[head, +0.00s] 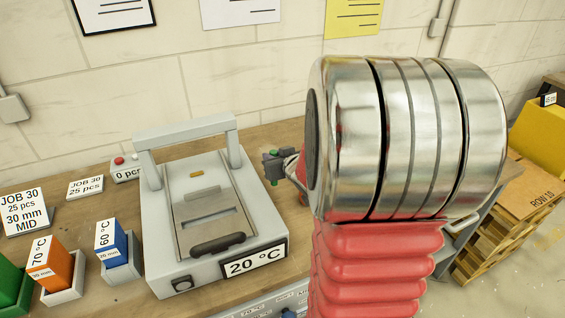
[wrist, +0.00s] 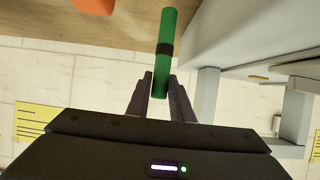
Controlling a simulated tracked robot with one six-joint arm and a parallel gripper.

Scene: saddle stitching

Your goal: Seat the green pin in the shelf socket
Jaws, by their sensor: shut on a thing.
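My gripper (head: 279,164) is shut on the green pin, to the right of the grey machine and above the bench. In the wrist view the green pin (wrist: 165,45) is a slim rod with a black band, nearly upright in the picture. Its lower part sits between the two dark fingers of my gripper (wrist: 160,95), and the rest sticks out past them. In the head view only small green parts of the pin (head: 274,182) show. I cannot make out the shelf socket in either view; my arm hides much of the area to the right.
The grey machine (head: 160,235) with a raised handle and a 20 °C label stands close left of my gripper. Orange (head: 58,262) and blue (head: 111,240) blocks sit in holders farther left. A wooden pallet (head: 490,245) and yellow bin (head: 540,140) are at right.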

